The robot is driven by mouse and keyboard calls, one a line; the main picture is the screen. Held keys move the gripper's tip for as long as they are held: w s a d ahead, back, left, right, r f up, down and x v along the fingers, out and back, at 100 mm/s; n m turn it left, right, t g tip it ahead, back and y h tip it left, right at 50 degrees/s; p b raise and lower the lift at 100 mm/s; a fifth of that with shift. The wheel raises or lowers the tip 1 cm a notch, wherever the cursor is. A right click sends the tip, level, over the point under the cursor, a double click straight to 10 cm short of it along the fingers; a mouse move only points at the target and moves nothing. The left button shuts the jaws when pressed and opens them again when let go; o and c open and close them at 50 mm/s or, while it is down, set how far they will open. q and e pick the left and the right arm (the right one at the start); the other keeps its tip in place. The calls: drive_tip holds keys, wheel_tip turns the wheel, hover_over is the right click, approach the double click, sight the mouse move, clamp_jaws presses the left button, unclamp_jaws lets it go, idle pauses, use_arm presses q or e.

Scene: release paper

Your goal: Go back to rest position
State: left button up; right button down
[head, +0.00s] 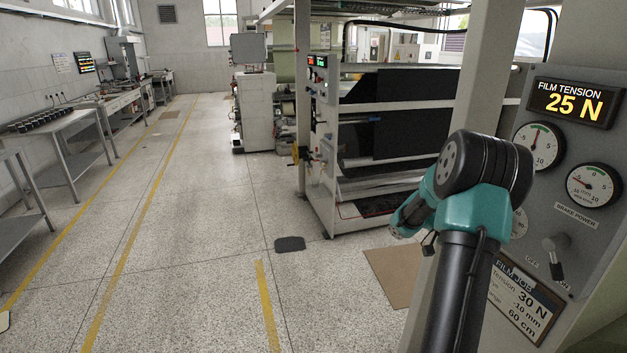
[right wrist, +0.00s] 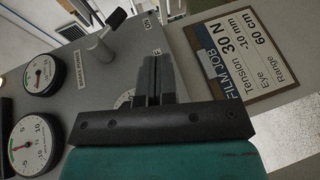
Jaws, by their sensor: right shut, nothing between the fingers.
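My right arm rises from the bottom right in the head view and bends in front of the control panel (head: 590,130); its fingers cannot be made out there. In the right wrist view my right gripper (right wrist: 153,78) is shut and empty, its fingers together in front of the panel. A dial, mostly hidden, shows behind the fingers. The brake power lever (head: 553,258) stands out from the panel; it also shows in the right wrist view (right wrist: 103,42), apart from the fingers. My left gripper is not in view.
The film tension display (head: 573,101) reads 25 N. Gauges (head: 538,147) sit below it. A film job card (head: 520,305) lists 30 N, -10 mm and 60 cm. A machine with black film (head: 400,115) stands beyond. Workbenches (head: 70,135) line the left wall. The middle floor is largely clear.

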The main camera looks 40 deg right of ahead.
drive_tip(key=w+a+f+n+t, duration=0.45)
drive_tip(key=w+a+f, duration=0.5)
drive_tip(key=f, duration=0.35)
drive_tip(key=w+a+f+n+t, duration=0.5)
drive_tip(key=w+a+f, duration=0.4)
drive_tip(key=f, duration=0.5)
drive_tip(key=w+a+f+n+t+y, duration=0.1)
drive_tip(key=a+f, duration=0.3)
drive_tip(key=a, duration=0.6)
drive_tip(key=w+a+f+n+t+y, duration=0.1)
drive_tip(key=w+a+f+n+t, duration=0.1)
drive_tip(key=a, duration=0.9)
drive_tip(key=w+a+f+n+t, duration=0.2)
drive_tip(key=a+f+n, duration=0.3)
drive_tip(key=a, duration=0.6)
drive_tip(key=shift+f+t+y, duration=0.4)
drive_tip(key=shift+f+t, duration=0.15)
drive_tip(key=shift+t, duration=0.2)
drive_tip(key=shift+d, duration=0.1)
